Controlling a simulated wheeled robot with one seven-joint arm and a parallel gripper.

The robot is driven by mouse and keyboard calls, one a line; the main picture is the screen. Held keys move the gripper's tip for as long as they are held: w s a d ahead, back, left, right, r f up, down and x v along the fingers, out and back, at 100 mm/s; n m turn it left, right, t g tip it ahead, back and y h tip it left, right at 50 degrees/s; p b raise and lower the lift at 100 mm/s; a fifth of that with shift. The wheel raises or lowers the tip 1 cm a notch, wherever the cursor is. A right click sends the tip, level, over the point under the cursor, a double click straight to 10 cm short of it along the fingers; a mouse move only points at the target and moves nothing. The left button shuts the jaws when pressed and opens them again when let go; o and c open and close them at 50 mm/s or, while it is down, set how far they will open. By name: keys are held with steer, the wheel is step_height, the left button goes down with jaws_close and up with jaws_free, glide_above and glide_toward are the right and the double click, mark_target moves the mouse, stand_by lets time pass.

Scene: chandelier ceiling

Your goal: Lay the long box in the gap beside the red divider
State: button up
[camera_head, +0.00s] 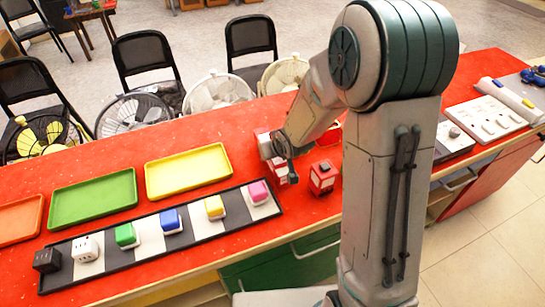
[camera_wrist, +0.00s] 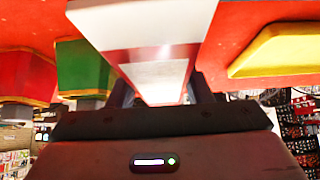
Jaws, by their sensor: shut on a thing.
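My gripper (camera_head: 284,150) is low over the red counter, to the right of the yellow tray. It is shut on a red-and-white box (camera_wrist: 150,32), which fills the top middle of the wrist view. In the head view the red-and-white shape (camera_head: 265,146) at my gripper is partly hidden by the fingers.
A yellow tray (camera_head: 188,171), a green tray (camera_head: 92,198) and an orange tray (camera_head: 20,222) lie left. A long black-and-white board (camera_head: 150,240) bears several blocks. The wrist view shows a green object (camera_wrist: 82,68) and a red one (camera_wrist: 25,78). Fans and chairs stand behind.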

steer(key=shift+f+b, duration=0.35)
steer(key=shift+f, duration=0.6)
steer(key=shift+f, duration=0.15)
steer(key=o, duration=1.3)
steer(key=shift+o, duration=0.2)
